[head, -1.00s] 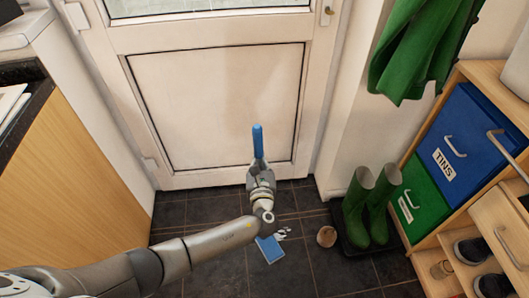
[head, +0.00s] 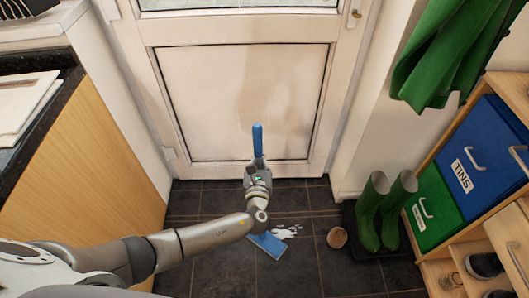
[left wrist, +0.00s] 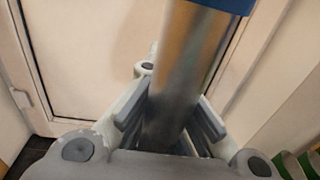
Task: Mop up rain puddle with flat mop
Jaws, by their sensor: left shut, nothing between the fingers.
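The flat mop stands with its blue grip (head: 257,140) up and its blue flat head (head: 267,244) on the dark tiles. The puddle (head: 286,231) is a pale, shiny patch just right of the mop head, which touches or covers its left edge. My left gripper (head: 257,172) is at the upper part of the mop, below the blue grip. In the left wrist view the metal pole (left wrist: 185,75) passes between or in front of the fingers; the gripper is shut, and a firm hold on the pole cannot be made out. My arm hides part of the pole. My right gripper is out of view.
A closed white door (head: 240,100) stands just behind. Green boots (head: 368,212) stand on a dark tray to the right, with a small brown round object (head: 337,237) beside them. A wooden cabinet (head: 90,165) bounds the left, a shelf unit with bins (head: 465,172) the right.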

